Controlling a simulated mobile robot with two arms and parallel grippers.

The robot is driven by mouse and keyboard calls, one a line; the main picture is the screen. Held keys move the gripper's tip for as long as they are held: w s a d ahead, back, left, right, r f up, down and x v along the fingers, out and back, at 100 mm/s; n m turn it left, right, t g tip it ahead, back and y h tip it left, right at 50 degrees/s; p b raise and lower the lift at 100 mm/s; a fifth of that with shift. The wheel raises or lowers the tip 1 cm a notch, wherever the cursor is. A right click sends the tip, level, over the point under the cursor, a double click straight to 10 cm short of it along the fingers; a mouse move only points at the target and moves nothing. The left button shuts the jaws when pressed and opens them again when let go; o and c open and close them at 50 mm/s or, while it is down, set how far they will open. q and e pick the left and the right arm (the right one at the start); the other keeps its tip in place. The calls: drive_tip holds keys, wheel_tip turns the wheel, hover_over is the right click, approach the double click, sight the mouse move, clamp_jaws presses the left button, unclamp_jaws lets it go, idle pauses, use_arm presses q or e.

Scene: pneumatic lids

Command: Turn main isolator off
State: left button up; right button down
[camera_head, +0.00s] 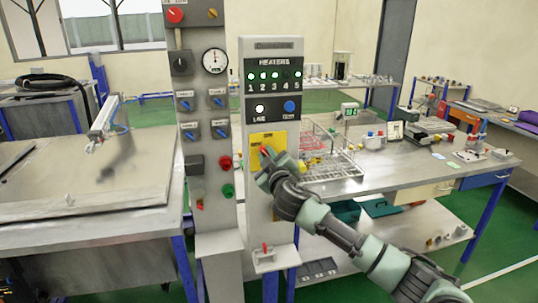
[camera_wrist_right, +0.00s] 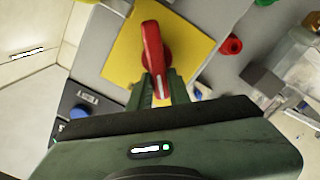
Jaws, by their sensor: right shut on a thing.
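The main isolator is a red rotary handle (camera_wrist_right: 152,45) on a yellow plate (camera_wrist_right: 122,50), and its lower end lies between the two fingers of my right gripper (camera_wrist_right: 160,88). In the head view the yellow plate (camera_head: 262,138) sits on the grey heater panel, below the heater lights. There my right gripper (camera_head: 264,160) reaches in from the lower right and covers most of the red handle. My right gripper is shut on the handle. The handle's marked position cannot be read. My left gripper is not in view.
The heater panel (camera_head: 278,45) has green lights, a white light and a blue knob (camera_head: 290,106). A second control column (camera_head: 205,130) with knobs and a gauge stands to the left. A wire rack (camera_head: 335,160) stands on the bench close to the right.

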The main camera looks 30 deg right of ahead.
drive_tip(key=n, duration=0.3)
drive_tip(key=n+p, duration=0.1)
drive_tip(key=shift+a+f+n, duration=0.3)
drive_tip(key=shift+f, duration=0.05)
drive_tip(key=shift+a+f+n+p, duration=0.1)
drive_tip(key=shift+f+n+p, duration=0.2)
drive_tip(key=shift+n, duration=1)
drive_tip(key=shift+a+f+n+p, duration=0.1)
drive_tip(key=shift+f+n+p, duration=0.2)
drive_tip(key=shift+n, duration=1)
drive_tip(key=c, duration=1.3)
unclamp_jaws()
drive_tip(key=shift+b+v, duration=1.2)
drive_tip(key=shift+v, duration=2.65)
